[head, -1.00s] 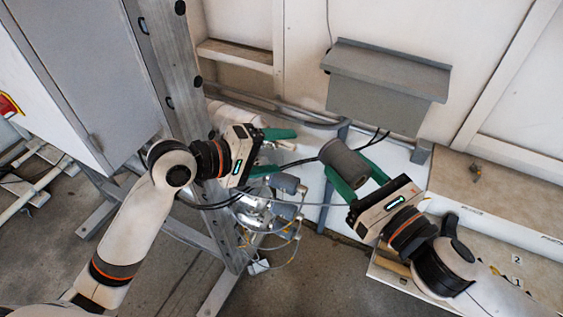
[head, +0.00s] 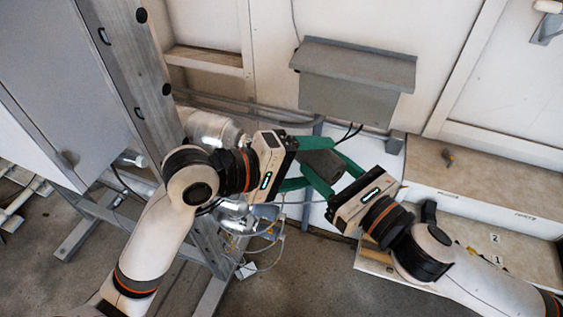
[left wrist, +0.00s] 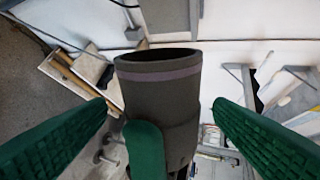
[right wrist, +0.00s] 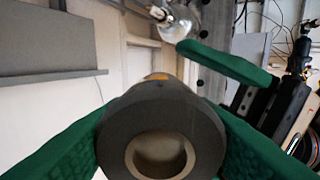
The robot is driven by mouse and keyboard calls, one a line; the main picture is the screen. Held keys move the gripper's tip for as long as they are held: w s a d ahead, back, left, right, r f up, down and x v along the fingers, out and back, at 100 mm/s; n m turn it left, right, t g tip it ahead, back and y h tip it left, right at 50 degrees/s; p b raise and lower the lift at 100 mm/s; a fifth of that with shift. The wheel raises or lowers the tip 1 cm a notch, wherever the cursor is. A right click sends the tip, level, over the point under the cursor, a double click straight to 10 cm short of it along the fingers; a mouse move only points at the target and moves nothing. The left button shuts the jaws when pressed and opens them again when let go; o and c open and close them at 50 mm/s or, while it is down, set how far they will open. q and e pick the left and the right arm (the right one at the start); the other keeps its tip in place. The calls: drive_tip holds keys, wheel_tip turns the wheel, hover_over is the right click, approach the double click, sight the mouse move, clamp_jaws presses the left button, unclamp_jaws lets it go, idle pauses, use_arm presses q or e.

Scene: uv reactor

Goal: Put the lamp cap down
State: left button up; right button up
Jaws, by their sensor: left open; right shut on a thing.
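The lamp cap is a dark grey cylinder (head: 322,164). My right gripper (head: 328,168) is shut on it, holding it in the air in front of the wall. In the right wrist view the cap (right wrist: 183,112) fills the lower middle, its round end with a pale ring towards the camera. My left gripper (head: 302,164) is open beside the cap. In the left wrist view the cap (left wrist: 160,88) stands between the spread green fingers, with gaps on both sides. A green finger of my right gripper crosses its lower part. In the head view, fingers hide parts of the cap.
A grey hooded box (head: 350,95) is on the wall behind. A pale stepped bench (head: 470,190) with number labels is at the right. A metal upright (head: 135,85) and shiny fittings with cables (head: 235,220) are at the left, partly behind my left arm.

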use_arm(q)
drive_tip(key=shift+x, duration=1.35)
drive_tip(key=shift+a, duration=0.1)
drive_tip(key=shift+c, duration=0.4)
drive_tip(key=c, duration=0.9)
drive_tip(key=shift+c, duration=0.5)
use_arm(e)
drive_tip(key=o, duration=1.2)
drive_tip(key=shift+o, duration=0.2)
